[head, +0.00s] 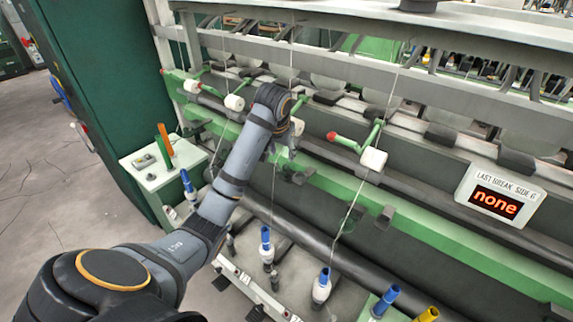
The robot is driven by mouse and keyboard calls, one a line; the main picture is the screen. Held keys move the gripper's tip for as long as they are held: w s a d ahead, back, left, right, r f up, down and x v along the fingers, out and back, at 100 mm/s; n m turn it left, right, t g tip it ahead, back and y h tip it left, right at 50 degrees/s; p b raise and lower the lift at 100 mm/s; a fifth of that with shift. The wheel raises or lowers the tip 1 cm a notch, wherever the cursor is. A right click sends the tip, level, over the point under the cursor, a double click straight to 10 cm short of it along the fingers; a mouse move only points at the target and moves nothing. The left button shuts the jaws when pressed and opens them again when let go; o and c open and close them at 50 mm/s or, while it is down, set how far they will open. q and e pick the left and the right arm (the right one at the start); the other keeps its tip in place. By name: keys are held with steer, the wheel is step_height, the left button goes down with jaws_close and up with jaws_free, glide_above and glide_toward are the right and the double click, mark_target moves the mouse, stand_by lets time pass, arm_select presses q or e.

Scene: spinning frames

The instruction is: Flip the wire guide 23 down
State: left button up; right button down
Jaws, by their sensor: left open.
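Several wire guides sit along the spinning frame, each with a white roller on a green arm. The clearest guide (372,158) is right of centre, with a red knob at its other end. Another white roller (297,127) shows just right of my left wrist, partly hidden by it. Two more, a nearer one (235,102) and a farther one (191,87), are to the left. No number is readable, so I cannot tell which is 23. My left gripper (292,172) is mostly hidden by its wrist, below the partly hidden roller. It is open. My right gripper is not seen.
A sign (497,195) reading "none" stands at the right. A green rail (440,235) and a dark roller (345,240) run along the frame. Blue-topped spindles (322,285) stand below.

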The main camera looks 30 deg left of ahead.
mark_target(286, 166)
arm_select(q)
steer(key=p+x, duration=0.2)
steer(key=x, duration=0.4)
steer(key=shift+w+d, duration=0.1)
steer(key=shift+w, duration=0.15)
steer(key=p+x, duration=0.1)
steer(key=x, duration=0.2)
steer(key=shift+w+f, duration=0.15)
steer(key=shift+f, duration=0.15)
steer(key=shift+c, duration=2.9)
jaws_close()
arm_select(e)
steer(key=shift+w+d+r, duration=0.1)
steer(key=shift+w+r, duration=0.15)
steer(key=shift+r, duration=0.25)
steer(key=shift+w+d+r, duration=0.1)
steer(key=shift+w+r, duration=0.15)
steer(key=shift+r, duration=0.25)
